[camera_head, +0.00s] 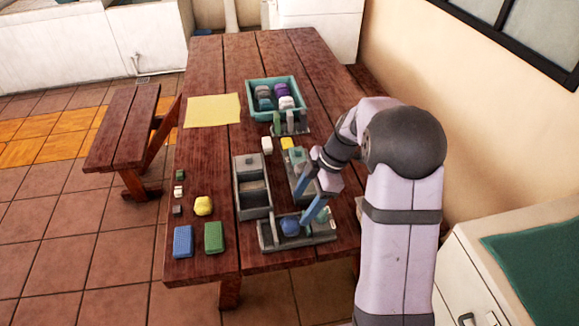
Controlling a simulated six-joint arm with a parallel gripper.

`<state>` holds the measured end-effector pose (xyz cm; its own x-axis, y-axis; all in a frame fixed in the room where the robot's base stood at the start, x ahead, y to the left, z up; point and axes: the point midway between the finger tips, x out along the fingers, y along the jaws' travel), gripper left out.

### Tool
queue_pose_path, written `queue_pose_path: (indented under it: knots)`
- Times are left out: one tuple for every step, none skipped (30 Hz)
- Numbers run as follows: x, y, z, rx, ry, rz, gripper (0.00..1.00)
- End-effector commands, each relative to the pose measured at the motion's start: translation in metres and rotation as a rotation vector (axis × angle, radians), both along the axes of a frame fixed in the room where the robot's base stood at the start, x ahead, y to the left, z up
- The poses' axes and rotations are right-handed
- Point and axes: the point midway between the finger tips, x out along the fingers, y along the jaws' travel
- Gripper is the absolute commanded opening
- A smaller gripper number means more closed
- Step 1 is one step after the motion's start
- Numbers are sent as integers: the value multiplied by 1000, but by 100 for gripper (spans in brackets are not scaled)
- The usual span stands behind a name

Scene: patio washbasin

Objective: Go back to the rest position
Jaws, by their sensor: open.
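My gripper (304,210) is open, with its two blue fingers pointing down and left over the near right part of the wooden table (215,75). It is close to a grey holder (268,238) at the table's near edge. A round blue item (290,225) sits in that holder, just left of the lower finger. I see nothing held between the fingers. I cannot tell whether a finger touches the holder. My arm hides part of the table's right side.
A grey divided box (252,172) stands left of my gripper, and a grey tray (296,180) beside it. A teal bin (250,103) with several items is farther back. Sponges, blue (183,241) and green (214,237), lie near left. A yellow cloth (212,110) lies back left. A wall borders the right.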

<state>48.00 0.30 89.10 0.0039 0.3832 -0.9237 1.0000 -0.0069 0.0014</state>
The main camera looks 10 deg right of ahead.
Motion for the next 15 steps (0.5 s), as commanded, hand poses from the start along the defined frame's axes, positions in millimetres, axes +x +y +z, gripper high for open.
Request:
queue_pose_path:
  knots:
    - [0, 0, 0, 0, 0, 0, 64]
    - [0, 0, 0, -1, 1, -2, 64]
    - [-1, 0, 1, -3, 4, -8, 64]
    - [-3, 1, 2, -5, 8, -15, 64]
    - [-4, 1, 2, -8, 15, -27, 64]
    - [-7, 2, 4, -15, 25, -46, 64]
    - [-10, 2, 5, -21, 34, -65, 64]
    - [-13, 3, 7, -29, 44, -88, 64]
    - [-18, 3, 9, -39, 63, -127, 64]
    - [-22, 4, 11, -49, 77, -159, 64]
    - [-28, 4, 13, -60, 93, -194, 64]
    - [-35, 5, 16, -76, 114, -248, 64]
    - [-41, 6, 18, -91, 130, -289, 64]
    - [-47, 6, 20, -104, 148, -335, 64]
    - [-56, 6, 23, -123, 170, -399, 64]
